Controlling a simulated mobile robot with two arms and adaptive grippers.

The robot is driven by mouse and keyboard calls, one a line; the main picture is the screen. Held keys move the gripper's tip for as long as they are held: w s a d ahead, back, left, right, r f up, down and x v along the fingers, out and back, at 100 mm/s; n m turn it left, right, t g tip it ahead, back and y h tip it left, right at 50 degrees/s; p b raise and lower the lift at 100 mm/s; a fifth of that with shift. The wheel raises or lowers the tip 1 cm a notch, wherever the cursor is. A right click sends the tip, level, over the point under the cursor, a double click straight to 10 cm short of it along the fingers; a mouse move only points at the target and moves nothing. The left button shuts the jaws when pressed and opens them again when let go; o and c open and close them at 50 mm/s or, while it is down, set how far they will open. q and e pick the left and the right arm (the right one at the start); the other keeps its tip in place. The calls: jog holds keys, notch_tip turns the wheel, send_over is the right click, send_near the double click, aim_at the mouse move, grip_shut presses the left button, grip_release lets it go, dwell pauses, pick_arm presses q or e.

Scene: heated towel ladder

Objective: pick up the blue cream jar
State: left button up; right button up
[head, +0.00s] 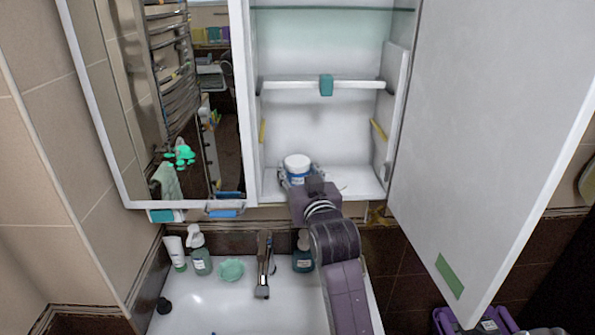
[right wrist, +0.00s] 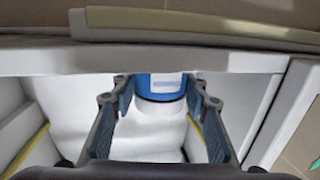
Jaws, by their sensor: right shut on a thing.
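The blue cream jar (head: 297,162), blue with a white lid and a pale label, stands on the bottom shelf of the open wall cabinet (head: 330,182). My right gripper (head: 300,181) reaches into the cabinet from below and is shut on the jar, one finger on each side. In the right wrist view the jar (right wrist: 160,84) sits between the two fingertips, with its white lid toward the lower part of the picture. The jar appears upright and at shelf level; I cannot tell whether it touches the shelf. My left gripper is not in view.
The open cabinet door (head: 480,130) fills the right side, and a mirror door (head: 165,110) is at left. A middle shelf (head: 300,85) runs above the jar. Below, the sink (head: 230,300) has a tap (head: 263,265), a white tube (head: 175,252) and pump bottles (head: 201,258) around it.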

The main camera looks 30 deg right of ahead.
jog(key=shift+c, duration=0.9)
